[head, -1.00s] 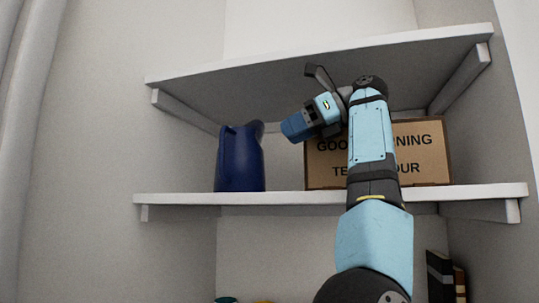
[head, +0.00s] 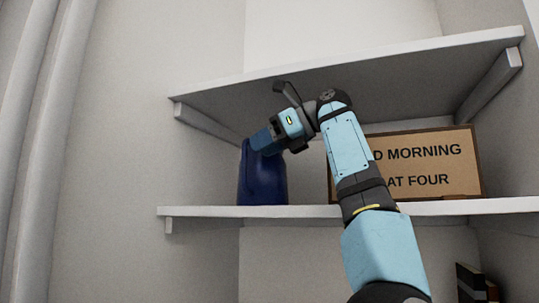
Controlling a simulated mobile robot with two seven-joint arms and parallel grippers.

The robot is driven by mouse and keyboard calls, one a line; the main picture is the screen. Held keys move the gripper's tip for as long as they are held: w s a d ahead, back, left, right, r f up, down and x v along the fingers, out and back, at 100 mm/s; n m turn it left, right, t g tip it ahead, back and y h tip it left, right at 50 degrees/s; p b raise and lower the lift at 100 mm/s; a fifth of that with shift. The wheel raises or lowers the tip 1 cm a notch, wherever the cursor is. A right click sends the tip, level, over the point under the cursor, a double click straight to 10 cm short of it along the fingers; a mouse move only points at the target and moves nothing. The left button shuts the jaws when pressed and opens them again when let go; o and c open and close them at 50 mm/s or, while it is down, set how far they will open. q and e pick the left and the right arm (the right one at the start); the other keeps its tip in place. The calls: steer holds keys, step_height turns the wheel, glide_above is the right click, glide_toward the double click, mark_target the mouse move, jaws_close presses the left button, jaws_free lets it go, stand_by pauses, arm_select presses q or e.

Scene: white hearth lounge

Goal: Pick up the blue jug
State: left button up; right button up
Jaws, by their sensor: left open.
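The dark blue jug (head: 262,182) stands upright on the middle shelf in the head view. My left gripper (head: 262,139) is at the top of the jug, its blue fingers overlapping the jug's upper right part in the picture. It is open. The fingers hide much of the jug's rim and spout, and I cannot tell whether they touch it. My right gripper is not in view.
The jug stands on a white shelf (head: 200,211), with another shelf (head: 400,70) close above my arm. A framed sign (head: 455,175) stands to the right, partly behind my arm. Dark books (head: 470,283) are at the lower right. The shelf left of the jug is clear.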

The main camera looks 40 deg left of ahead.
arm_select(q)
steer(key=x, duration=0.5)
steer(key=shift+a+f, duration=0.1)
steer(key=shift+a, duration=0.2)
steer(key=shift+d, duration=0.1)
jaws_close()
